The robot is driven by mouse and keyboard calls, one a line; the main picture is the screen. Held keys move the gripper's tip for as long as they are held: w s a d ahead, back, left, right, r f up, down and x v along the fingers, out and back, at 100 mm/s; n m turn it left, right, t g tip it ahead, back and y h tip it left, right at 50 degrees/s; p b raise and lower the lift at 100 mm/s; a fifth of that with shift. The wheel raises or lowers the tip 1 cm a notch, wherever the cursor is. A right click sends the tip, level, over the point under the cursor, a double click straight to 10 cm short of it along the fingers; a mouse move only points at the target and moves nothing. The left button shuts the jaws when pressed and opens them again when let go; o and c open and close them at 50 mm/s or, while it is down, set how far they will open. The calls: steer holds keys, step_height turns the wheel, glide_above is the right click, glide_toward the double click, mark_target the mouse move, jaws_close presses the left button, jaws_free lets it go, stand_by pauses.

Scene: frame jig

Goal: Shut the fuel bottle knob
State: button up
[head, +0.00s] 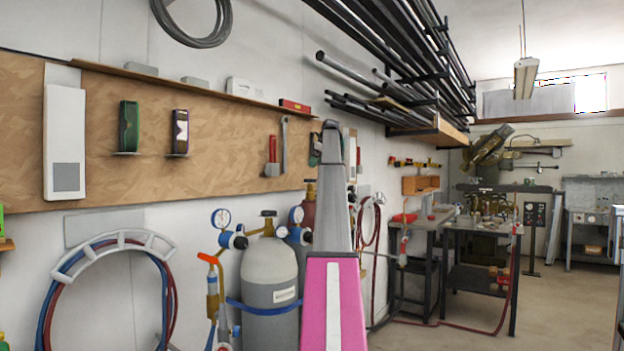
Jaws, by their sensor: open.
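A grey gas bottle (268,267) stands upright by the wall at the lower middle, held by a blue band. I cannot tell which is the fuel bottle, or how far either knob is turned. My pink and grey arm rises in the middle, right of the bottles. My gripper's fingers do not show.
Blue regulators with gauges (221,218) sit beside the grey bottle's top. A torch with a red-orange handle (208,258) is at its left. A hose reel (115,243) hangs further left. Workbenches (490,230) stand at the right, with open floor (440,335) in front.

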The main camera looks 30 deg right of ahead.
mark_target(310, 182)
steer(key=x, duration=0.7)
steer(key=c, duration=0.9)
